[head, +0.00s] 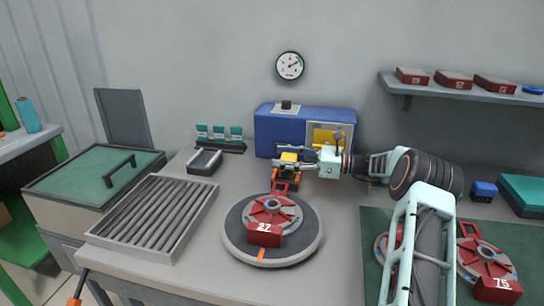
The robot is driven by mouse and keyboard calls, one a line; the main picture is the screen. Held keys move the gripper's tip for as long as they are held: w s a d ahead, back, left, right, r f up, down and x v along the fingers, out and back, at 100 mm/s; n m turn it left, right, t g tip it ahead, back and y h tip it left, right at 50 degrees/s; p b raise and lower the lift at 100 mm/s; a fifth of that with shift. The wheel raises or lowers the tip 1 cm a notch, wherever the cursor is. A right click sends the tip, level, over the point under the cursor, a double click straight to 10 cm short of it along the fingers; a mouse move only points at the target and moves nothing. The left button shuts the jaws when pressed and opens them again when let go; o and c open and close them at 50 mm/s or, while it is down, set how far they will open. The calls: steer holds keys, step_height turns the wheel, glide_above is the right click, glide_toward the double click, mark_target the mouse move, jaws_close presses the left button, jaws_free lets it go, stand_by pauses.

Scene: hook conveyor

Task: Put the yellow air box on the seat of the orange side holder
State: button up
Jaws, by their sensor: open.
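The small yellow air box (289,157) is in the middle of the head view, at the back of the round turntable. It appears to sit on top of the orange and black side holder (287,172), but the contact line is too small to make out. My gripper (284,156) reaches in from the right with its fingers pointing left. Its jaws are open, with the yellow box between or just below them. The fingers partly cover the box and the holder's upper part.
The round turntable (235,242) bears a red part (265,233) marked 27. Behind my gripper stands a blue machine (277,135) with a yellow panel. A roller tray (150,215) lies left; a green mat (374,223) with red parts lies right. The front middle table is clear.

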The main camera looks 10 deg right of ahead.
steer(key=v, duration=0.8)
steer(key=shift+s+d, duration=0.1)
steer(key=shift+d, duration=0.05)
